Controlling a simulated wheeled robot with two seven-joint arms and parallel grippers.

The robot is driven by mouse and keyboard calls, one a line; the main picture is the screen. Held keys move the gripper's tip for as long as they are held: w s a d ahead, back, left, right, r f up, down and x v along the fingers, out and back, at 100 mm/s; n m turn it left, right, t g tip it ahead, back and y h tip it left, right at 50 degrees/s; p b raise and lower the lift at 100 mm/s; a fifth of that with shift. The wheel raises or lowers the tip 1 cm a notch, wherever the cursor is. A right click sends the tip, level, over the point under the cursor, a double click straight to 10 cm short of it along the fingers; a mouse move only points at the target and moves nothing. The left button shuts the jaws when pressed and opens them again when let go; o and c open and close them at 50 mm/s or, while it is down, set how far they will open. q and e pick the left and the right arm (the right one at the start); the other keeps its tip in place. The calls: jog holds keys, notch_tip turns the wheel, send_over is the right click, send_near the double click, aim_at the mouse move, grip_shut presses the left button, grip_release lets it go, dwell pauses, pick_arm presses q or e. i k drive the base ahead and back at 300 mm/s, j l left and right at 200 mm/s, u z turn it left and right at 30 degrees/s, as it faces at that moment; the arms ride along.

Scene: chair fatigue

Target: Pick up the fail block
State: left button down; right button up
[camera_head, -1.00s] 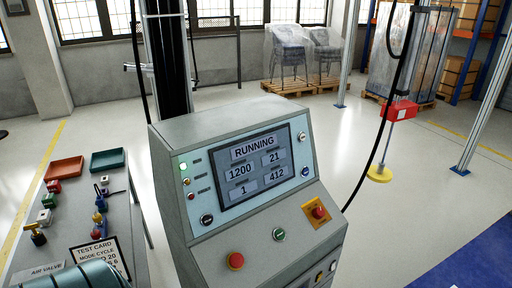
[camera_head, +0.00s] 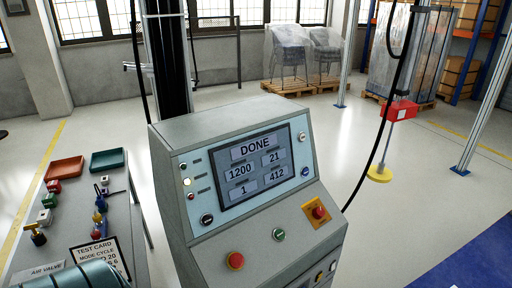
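On the grey side table at the left lie several small parts. A small red block (camera_head: 54,186) sits just in front of the red tray (camera_head: 65,169), with a green part (camera_head: 49,201) and a white block (camera_head: 44,216) nearer to me. No label reading fail is legible, so I cannot tell for sure which one is the fail block; the red block is a possible match. Neither of my grippers is in view.
A grey control console (camera_head: 240,190) stands in the middle, its screen (camera_head: 256,168) reading DONE. A yellow pad (camera_head: 379,174) hangs at the right.

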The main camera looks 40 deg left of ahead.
aim_at(54, 187)
jog(key=u, duration=2.85)
jog(key=i+j+z, duration=0.1)
jog(key=z, duration=0.35)
jog(key=j+z, duration=0.2)
jog(key=z, duration=0.25)
jog(key=i+j+z, duration=0.1)
jog(key=j+z, duration=0.15)
jog(key=z, duration=0.25)
